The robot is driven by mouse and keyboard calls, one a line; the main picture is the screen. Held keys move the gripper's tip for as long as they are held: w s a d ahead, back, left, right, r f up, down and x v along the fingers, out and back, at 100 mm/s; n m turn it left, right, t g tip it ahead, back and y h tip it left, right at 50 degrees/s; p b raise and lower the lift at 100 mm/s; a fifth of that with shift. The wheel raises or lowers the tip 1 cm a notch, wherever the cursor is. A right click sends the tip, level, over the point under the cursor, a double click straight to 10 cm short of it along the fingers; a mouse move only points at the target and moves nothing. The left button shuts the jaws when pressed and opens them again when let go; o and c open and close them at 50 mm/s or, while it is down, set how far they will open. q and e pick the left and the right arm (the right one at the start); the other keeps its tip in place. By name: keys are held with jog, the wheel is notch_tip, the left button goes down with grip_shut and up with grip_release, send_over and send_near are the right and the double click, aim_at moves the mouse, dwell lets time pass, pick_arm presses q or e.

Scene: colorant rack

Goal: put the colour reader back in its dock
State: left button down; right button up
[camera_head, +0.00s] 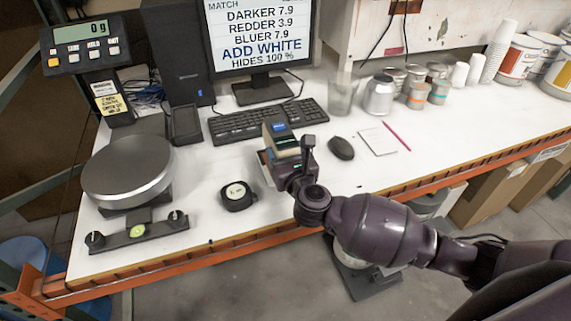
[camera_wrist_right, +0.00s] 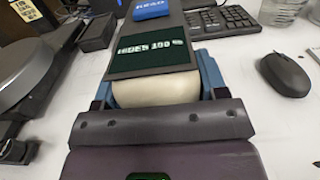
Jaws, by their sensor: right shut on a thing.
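The colour reader (camera_head: 284,146) is a dark handheld device with a blue READ button and a pale rounded end. My right gripper (camera_head: 290,165) is shut on it and holds it over the front middle of the bench. In the right wrist view the reader (camera_wrist_right: 155,58) points away from me, its dark screen showing HIDES 100 %. A black open holder (camera_head: 186,124), which looks like the dock, stands left of the keyboard, beside the computer tower. It also shows in the wrist view (camera_wrist_right: 97,32), left of the reader, and looks empty. My left gripper is out of view.
A keyboard (camera_head: 268,120) and monitor (camera_head: 260,40) stand behind the reader. A round scale (camera_head: 128,170) and a small round black device (camera_head: 237,195) are to the left. A mouse (camera_head: 341,148), notepad (camera_head: 378,141) and several cans are to the right. The bench (camera_head: 205,165) between reader and holder is clear.

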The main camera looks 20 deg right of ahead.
jog(key=shift+f, duration=1.7)
jog(key=shift+f, duration=0.2)
jog(key=o, duration=1.5)
jog(key=shift+b, duration=0.3)
jog(key=shift+s+f, duration=0.15)
jog(key=shift+s, duration=0.5)
jog(key=s, duration=0.6)
jog(key=s+d, duration=0.1)
jog(key=s, duration=0.2)
jog(key=shift+s+r+b, duration=0.25)
jog(key=shift+s+b, duration=0.05)
jog(key=shift+b, duration=0.1)
